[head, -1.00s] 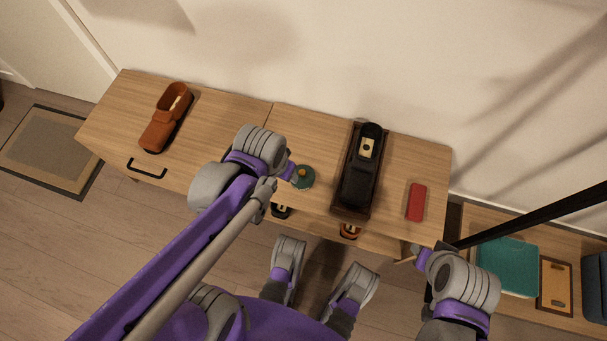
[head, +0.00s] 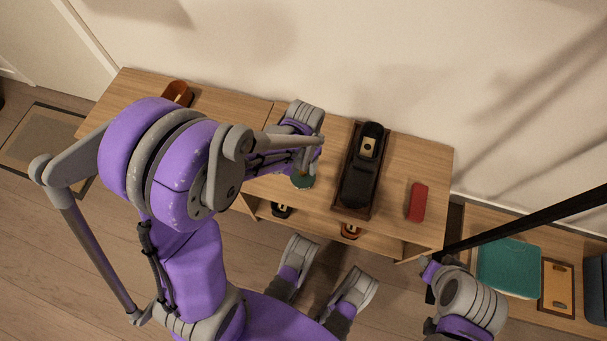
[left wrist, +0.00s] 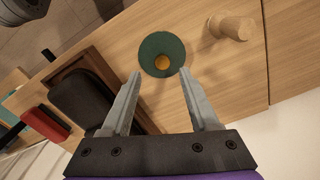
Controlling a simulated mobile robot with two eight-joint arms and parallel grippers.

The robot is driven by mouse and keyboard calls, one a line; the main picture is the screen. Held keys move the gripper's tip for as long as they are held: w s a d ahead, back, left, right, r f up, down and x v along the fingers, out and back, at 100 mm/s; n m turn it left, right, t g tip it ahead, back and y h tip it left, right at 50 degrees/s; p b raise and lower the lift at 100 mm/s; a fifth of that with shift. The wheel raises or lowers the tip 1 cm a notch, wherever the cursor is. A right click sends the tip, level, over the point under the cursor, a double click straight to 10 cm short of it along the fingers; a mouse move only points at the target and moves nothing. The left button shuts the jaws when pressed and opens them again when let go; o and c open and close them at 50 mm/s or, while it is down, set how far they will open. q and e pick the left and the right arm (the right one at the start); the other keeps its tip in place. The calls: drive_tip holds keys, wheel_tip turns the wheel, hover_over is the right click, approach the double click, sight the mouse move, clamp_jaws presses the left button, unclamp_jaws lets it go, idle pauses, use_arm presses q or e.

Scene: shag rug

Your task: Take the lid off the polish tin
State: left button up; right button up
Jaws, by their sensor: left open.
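The polish tin (head: 302,181) is a small dark green disc with an orange knob at its centre, on the wooden cabinet top. In the left wrist view its round green lid (left wrist: 150,44) and the orange knob (left wrist: 162,62) face the camera; the tin's side is hidden. My left gripper (left wrist: 161,71) is open and empty, its two fingertips near the lid's edge and on either side of the knob's line.
A dark tray (head: 351,212) holding a black shoe and a brush-like block stands right of the tin, with a red block (head: 417,202) beyond. A pale wooden peg (left wrist: 232,28) stands near the tin. An orange-brown shoe (head: 177,93) is partly hidden. A black bar (head: 530,222) crosses at right.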

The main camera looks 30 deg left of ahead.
sight(303, 171)
use_arm(q)
drive_tip(key=f+b, duration=0.1)
drive_tip(key=f, duration=0.1)
drive_tip(key=f+b, duration=0.1)
drive_tip(key=f, duration=0.2)
drive_tip(key=shift+s+a+f, duration=0.1)
drive_tip(key=shift+a, duration=0.1)
clamp_jaws()
